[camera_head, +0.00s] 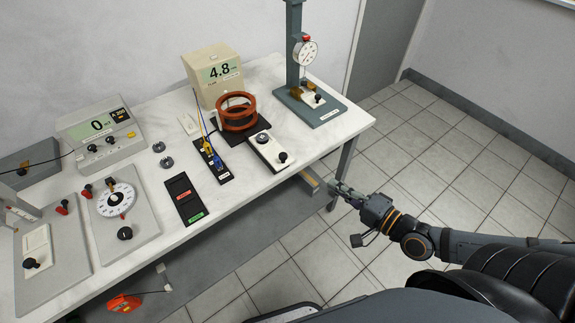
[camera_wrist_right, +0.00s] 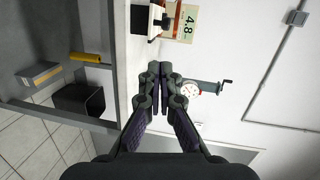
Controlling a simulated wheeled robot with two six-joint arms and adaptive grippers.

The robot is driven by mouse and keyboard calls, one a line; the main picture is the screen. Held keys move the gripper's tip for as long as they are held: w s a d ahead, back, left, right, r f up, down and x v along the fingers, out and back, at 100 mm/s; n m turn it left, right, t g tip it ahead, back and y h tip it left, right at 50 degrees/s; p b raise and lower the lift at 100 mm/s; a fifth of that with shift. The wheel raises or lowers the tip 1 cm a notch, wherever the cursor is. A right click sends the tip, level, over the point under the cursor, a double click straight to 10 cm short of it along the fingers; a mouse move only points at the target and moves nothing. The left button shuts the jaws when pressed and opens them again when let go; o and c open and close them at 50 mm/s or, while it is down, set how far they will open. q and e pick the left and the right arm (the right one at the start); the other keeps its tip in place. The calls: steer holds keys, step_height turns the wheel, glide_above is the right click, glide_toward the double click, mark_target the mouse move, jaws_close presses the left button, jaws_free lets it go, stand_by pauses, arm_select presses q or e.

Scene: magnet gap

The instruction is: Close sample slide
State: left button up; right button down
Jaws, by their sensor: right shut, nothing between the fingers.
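No part is clearly readable as the sample slide. One candidate is a white plate with a black knob (camera_head: 272,152), in front of the orange coil (camera_head: 238,113) on the table. My right gripper (camera_head: 338,188) is shut and empty, off the table's right front edge and apart from these plates. Its closed fingers also show in the wrist view (camera_wrist_right: 160,70). My left gripper is out of view.
The white table (camera_head: 155,215) also carries a meter reading 4.8 (camera_head: 213,76), another meter reading 0 (camera_head: 100,132), a dial board (camera_head: 118,198) and black trays (camera_head: 184,198). A yellow bar (camera_wrist_right: 86,57) shows below the tabletop. Open floor lies to the right.

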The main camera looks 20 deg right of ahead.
steer(key=a, duration=0.1)
steer(key=b, duration=0.2)
glide_toward(286, 158)
steer(key=p+x, duration=0.1)
steer(key=x, duration=0.6)
stand_by(0.4)
steer(key=shift+s, duration=0.1)
